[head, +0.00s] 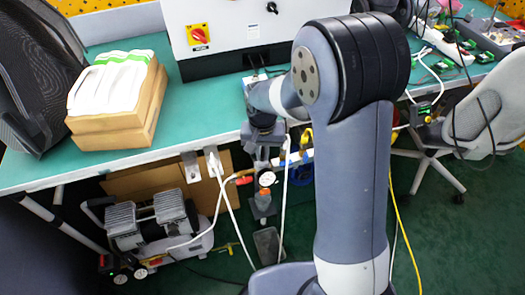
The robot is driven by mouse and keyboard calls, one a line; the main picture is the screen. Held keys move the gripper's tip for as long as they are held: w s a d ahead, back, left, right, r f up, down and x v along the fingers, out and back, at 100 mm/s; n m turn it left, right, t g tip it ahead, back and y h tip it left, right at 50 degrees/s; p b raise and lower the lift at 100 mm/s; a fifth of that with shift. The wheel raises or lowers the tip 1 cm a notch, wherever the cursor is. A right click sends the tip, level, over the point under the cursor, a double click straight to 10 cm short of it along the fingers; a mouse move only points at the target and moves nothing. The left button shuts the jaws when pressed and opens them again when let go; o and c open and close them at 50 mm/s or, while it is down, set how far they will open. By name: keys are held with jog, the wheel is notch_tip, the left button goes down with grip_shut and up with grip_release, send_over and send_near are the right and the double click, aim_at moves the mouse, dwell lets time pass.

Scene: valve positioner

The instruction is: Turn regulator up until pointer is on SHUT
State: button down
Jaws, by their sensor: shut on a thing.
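My gripper (263,158) points down at the table's front edge, at the end of my arm. It is shut on what appears to be the top of the regulator, directly above a small round white gauge (266,178). The held part is hidden between the fingers. Below the gauge is an orange part (262,197) on a dark body. A red-handled fitting (243,180) sits to its left on the line. The gauge's pointer and any SHUT mark are too small to read.
The green-topped table (200,110) holds a wooden box with white bundles (115,90) and a white cabinet with a red switch (197,36). A compressor (150,225) stands below left. White hoses (227,195) hang near the gripper. My arm blocks the middle right.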

aim_at(262, 152)
jog(key=c, duration=1.5)
grip_release()
notch_tip(262, 152, up, 11)
jog(key=shift+f+p, duration=0.1)
jog(key=shift+p, duration=0.6)
notch_tip(262, 152, down, 11)
jog(key=shift+f+b, duration=0.1)
jog(key=shift+b, duration=0.65)
jog(key=shift+r+n, duration=0.2)
jog(key=shift+n, duration=0.1)
